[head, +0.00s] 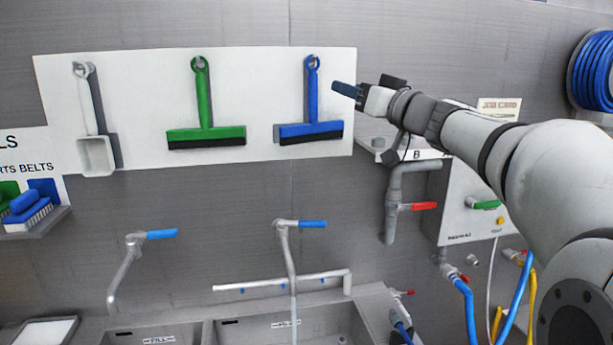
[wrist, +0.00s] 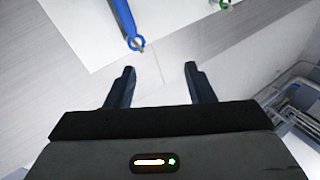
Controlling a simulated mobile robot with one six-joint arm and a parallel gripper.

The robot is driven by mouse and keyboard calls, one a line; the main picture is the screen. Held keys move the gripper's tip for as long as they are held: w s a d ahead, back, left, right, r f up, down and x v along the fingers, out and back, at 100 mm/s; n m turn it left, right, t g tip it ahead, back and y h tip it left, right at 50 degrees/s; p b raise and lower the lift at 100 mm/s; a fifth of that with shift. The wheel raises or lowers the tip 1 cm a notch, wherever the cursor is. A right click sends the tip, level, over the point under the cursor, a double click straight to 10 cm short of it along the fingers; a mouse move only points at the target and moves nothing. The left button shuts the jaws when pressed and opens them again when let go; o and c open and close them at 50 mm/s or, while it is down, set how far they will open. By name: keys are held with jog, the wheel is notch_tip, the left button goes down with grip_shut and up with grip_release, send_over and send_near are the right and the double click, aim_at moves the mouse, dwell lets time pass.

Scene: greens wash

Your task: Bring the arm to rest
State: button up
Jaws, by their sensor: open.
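My gripper (head: 345,90) is raised in front of the wall, just right of the blue squeegee (head: 312,100) in the head view. In the wrist view my gripper (wrist: 160,75) has its two dark fingers apart with nothing between them. The handle end of the blue squeegee (wrist: 122,20) shows beyond the fingertips, apart from them. My arm reaches in from the right side of the head view.
A white board (head: 260,75) on the wall holds a green squeegee (head: 205,110), the blue squeegee and a white scoop (head: 92,120). Below are sinks (head: 250,328) with taps. Pipes and a red-handled valve (head: 420,206) stand below my arm, a blue hose reel (head: 595,70) at right.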

jog(key=s+d+f+m+g+h+b, duration=0.1)
jog(key=s+d+f+m+h, duration=0.35)
jog(key=f+h, duration=0.4)
jog(key=s+d+f+m+g+h+b, duration=0.15)
jog(key=s+d+f+m+h, duration=0.35)
jog(key=f, duration=0.7)
jog(key=s+a+f+n+g+b, duration=0.1)
jog(key=s+f+g, duration=0.4)
jog(key=s+f, duration=0.6)
jog(key=s+a+f+n+g+y+b, duration=0.1)
jog(key=s+a+f+n+g, duration=0.2)
jog(key=s+f, duration=0.7)
jog(key=shift+s+f+g, duration=0.4)
jog(key=shift+f+g, duration=0.55)
jog(key=shift+c, duration=0.6)
